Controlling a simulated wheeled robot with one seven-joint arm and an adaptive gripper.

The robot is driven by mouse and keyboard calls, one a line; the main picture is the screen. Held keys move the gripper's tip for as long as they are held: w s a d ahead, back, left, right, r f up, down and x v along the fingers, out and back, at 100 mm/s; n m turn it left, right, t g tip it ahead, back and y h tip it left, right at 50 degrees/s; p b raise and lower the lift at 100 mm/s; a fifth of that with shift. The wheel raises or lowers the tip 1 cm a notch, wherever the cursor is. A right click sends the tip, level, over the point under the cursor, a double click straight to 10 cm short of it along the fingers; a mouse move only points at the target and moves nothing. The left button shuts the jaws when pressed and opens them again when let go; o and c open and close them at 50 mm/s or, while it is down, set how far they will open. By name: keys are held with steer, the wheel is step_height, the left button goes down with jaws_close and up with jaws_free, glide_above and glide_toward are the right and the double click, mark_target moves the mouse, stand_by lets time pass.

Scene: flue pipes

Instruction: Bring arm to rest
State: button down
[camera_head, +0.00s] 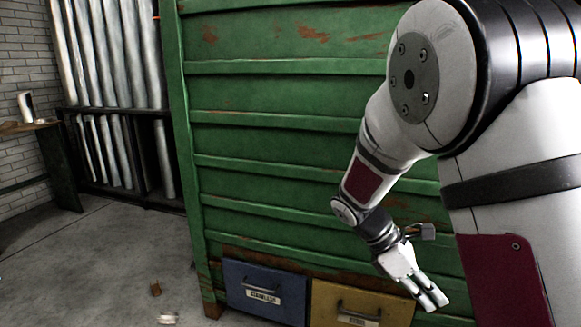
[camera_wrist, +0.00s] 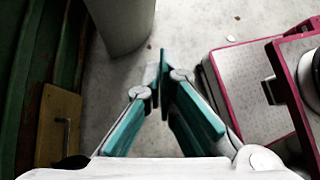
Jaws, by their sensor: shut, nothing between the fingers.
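My arm hangs down at the right in the head view, in front of a green ribbed cabinet (camera_head: 290,130). My gripper (camera_head: 438,302) points down and to the right, low before the cabinet's drawers. In the wrist view, my gripper (camera_wrist: 161,62) has its teal fingers brought together at the tips. Nothing shows between them, and bare floor lies beyond.
A blue drawer (camera_head: 265,278) and a yellow drawer (camera_head: 350,306) sit low in the cabinet. Tall grey pipes (camera_head: 110,50) stand in a dark rack at the back left. A small table (camera_head: 30,127) stands far left. Open floor (camera_head: 90,260) lies left of the cabinet.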

steer(key=s+a+r+m+t+y, duration=0.1)
steer(key=s+a+r+m+y, duration=0.3)
steer(key=s, duration=0.6)
steer(key=s+a+r+m+t+y, duration=0.1)
steer(key=s+r+m+t, duration=0.15)
steer(key=s+m, duration=0.5)
steer(key=s+a+r+m+t+y, duration=0.1)
steer(key=s+a+r+m+y, duration=0.3)
steer(key=s, duration=0.7)
step_height(320, 180, up, 31)
steer(key=d+t+p, duration=0.1)
steer(key=t+p, duration=0.2)
steer(key=p, duration=2.6)
steer(key=shift+s+d+r+h, duration=0.15)
steer(key=shift+s+d+h, duration=0.05)
steer(key=shift+h, duration=0.2)
steer(key=shift+n+t, duration=0.25)
